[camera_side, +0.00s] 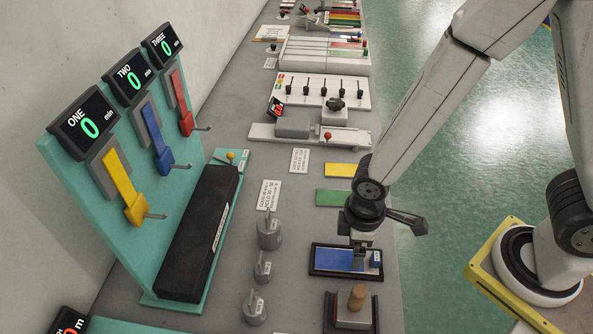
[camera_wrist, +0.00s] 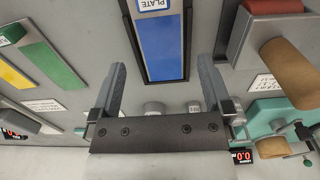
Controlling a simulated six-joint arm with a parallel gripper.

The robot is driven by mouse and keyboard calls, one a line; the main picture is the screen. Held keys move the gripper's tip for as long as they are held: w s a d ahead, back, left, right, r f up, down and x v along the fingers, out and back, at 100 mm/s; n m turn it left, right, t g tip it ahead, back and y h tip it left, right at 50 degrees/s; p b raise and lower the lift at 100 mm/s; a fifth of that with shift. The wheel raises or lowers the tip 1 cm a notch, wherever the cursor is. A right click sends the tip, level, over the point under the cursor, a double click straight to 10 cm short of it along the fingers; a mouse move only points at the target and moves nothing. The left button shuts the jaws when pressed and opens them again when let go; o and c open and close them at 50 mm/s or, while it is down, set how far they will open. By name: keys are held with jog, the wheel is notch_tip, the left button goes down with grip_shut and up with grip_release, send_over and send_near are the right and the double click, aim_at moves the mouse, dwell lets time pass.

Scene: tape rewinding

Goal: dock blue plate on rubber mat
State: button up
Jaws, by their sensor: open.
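The blue plate (camera_side: 333,259) lies flat inside a black-edged rectangle (camera_side: 343,274) on the grey bench; I cannot tell whether this black base is the rubber mat. A label reading PLATE (camera_wrist: 153,4) shows at one end of it in the wrist view. My gripper (camera_side: 361,262) is over the right part of the plate in the side view, pointing down. In the wrist view my gripper (camera_wrist: 162,66) is open and empty, its fingers apart, with the blue plate (camera_wrist: 164,48) showing between and beyond them. Whether the fingertips touch the plate is unclear.
A wooden-knobbed block (camera_side: 354,309) stands just in front of the plate. Grey knobbed weights (camera_side: 269,232) stand to its left. Green (camera_side: 334,197) and yellow (camera_side: 340,170) strips lie behind it. A teal lever board (camera_side: 70,165) with a long black pad (camera_side: 198,235) is at left.

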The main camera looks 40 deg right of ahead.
notch_tip(320, 180, up, 9)
dwell(0.8)
jog(key=shift+d, duration=0.1)
dwell(0.4)
jog(key=w+d+m+t, duration=0.2)
jog(key=w+d+m, duration=0.1)
jog(key=d+m, duration=0.6)
jog(key=d, duration=0.4)
jog(key=shift+w+d+r+t, duration=0.25)
jog(key=shift+d+t, duration=0.05)
jog(key=shift+d, duration=0.05)
jog(key=shift+c, duration=1)
jog(key=shift+a, duration=0.1)
